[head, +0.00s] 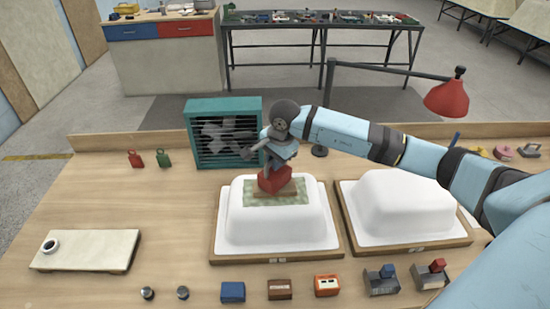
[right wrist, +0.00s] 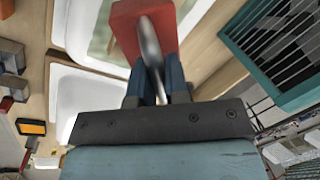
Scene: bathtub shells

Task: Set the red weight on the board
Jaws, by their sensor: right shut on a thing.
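The red weight (head: 272,181) is a red block with a grey metal handle. My right gripper (head: 277,160) is shut on it from above; in the right wrist view the blue fingers (right wrist: 160,88) close on the handle over the red block (right wrist: 125,28). A small brown wooden board (head: 291,191) lies under the weight, on a green patterned patch (head: 318,187) on top of the left white tub shell (head: 275,230). The weight appears to be at or just over the board; I cannot tell whether they touch. My left gripper is not in view.
A second white shell (head: 405,205) stands to the right. A teal fan box (head: 223,115) and a red lamp (head: 447,97) stand behind. A pale slab (head: 85,250) with a small ring lies left. Several small blocks and tools line the front edge.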

